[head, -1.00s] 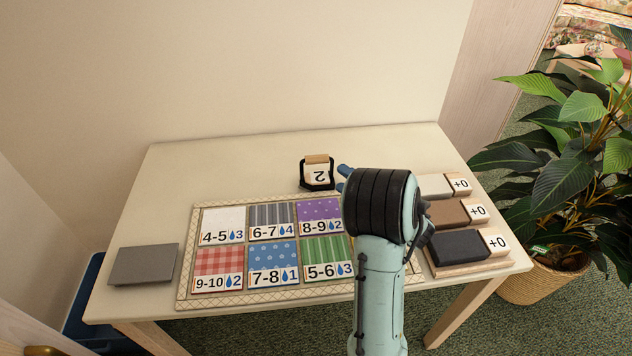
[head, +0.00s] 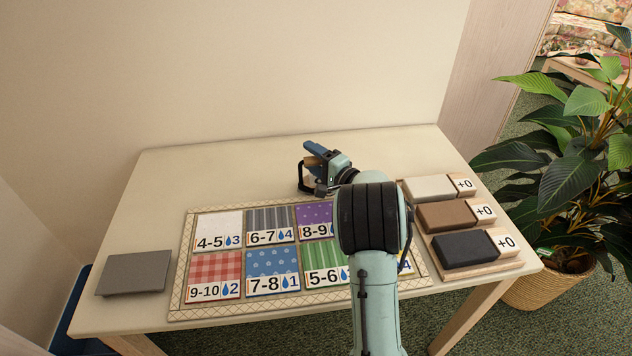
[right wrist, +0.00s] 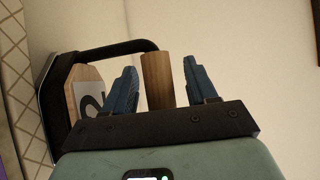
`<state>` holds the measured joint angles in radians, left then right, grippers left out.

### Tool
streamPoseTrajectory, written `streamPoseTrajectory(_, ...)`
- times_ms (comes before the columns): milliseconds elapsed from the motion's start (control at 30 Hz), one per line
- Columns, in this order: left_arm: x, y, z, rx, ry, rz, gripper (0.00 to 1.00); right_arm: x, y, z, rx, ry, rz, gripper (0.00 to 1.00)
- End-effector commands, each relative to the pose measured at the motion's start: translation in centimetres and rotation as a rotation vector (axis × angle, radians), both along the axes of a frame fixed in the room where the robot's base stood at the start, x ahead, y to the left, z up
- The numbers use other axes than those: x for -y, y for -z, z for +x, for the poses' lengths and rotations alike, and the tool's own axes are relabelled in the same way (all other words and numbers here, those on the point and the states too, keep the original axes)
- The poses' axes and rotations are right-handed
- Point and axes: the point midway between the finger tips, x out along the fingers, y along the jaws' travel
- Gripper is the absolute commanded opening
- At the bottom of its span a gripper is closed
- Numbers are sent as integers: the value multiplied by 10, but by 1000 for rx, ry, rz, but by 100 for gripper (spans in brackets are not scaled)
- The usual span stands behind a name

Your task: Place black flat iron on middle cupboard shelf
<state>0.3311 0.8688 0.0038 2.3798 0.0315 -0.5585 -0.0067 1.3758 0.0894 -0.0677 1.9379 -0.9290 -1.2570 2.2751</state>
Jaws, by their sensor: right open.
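The black flat iron (head: 301,180) stands on the table behind the patterned card mat, largely hidden by my right gripper (head: 313,156). In the right wrist view, its black frame (right wrist: 124,46) and a wooden block marked 2 (right wrist: 88,92) show at the left. Its round wooden handle (right wrist: 156,82) appears between the two blue fingers of the right gripper, with gaps on both sides. The right gripper is open. My left gripper is out of view. No cupboard shelf can be made out.
The table (head: 215,172) carries a mat (head: 176,296) with patterned cards, a grey slab (head: 134,273) at left, and a tray (head: 470,272) of "+0" blocks at right. A leafy plant (head: 570,160) stands beside the table. The wall (head: 290,70) is close behind.

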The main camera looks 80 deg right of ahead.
Motion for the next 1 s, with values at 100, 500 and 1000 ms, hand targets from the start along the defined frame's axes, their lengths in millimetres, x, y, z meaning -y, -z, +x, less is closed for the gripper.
streamPoseTrajectory(100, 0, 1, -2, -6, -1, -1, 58, 1, 0, 1, -1, 1, 1, 57)
streamPoseTrajectory(500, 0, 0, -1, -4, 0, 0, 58, 1, -1, 1, -1, 0, -1, 0)
streamPoseTrajectory(1000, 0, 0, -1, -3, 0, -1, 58, 1, -1, 1, -1, 0, -1, 0)
